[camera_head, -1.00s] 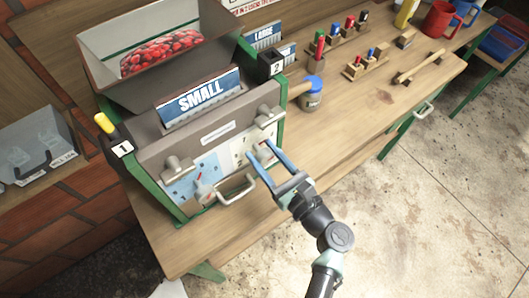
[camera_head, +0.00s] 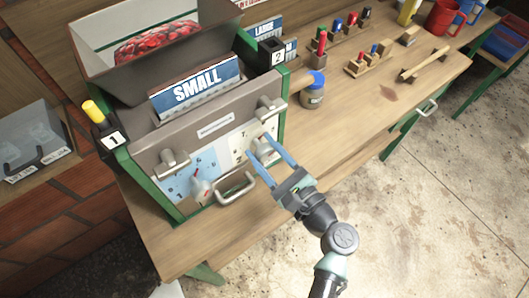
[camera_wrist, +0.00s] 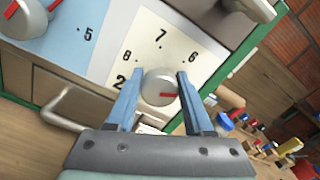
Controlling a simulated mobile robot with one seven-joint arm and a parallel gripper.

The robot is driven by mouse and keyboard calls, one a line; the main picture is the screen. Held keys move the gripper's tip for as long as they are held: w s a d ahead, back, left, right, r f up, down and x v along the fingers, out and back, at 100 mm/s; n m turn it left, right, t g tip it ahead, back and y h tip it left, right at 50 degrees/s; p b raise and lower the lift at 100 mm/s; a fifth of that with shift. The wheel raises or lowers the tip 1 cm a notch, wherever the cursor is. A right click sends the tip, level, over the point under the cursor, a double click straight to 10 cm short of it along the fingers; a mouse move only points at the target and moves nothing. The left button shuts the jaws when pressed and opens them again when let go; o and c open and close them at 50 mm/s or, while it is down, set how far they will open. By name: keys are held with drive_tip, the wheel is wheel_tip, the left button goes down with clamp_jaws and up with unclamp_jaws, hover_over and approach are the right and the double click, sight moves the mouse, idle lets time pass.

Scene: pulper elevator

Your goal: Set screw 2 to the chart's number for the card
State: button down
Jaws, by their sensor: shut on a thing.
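A white knob with a red pointer, screw 2 (camera_wrist: 158,88), sits on a cream dial at the right of the machine's front; the head view also shows it (camera_head: 261,146). My gripper (camera_head: 261,146) is shut on this knob, one blue finger on each side. The card (camera_head: 198,86) reading SMALL stands upright in the machine's top. Its chart cannot be read.
Screw 1 (camera_head: 200,187) is on a blue dial to the left. A metal handle (camera_head: 236,189) sticks out just below and beside my gripper. Two clamps (camera_head: 174,162) stand above the dials.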

drive_tip(key=n+b, duration=0.2)
drive_tip(key=n, duration=0.1)
drive_tip(key=shift+f+n+b, duration=0.3)
drive_tip(key=shift+r+n+b, duration=0.1)
drive_tip(key=shift+n+b, duration=1)
drive_tip(key=shift+n, duration=0.3)
drive_tip(key=shift+c, duration=1.6)
unclamp_jaws()
drive_tip(key=shift+r, duration=0.1)
drive_tip(key=b+v, duration=0.2)
drive_tip(key=v, duration=1.1)
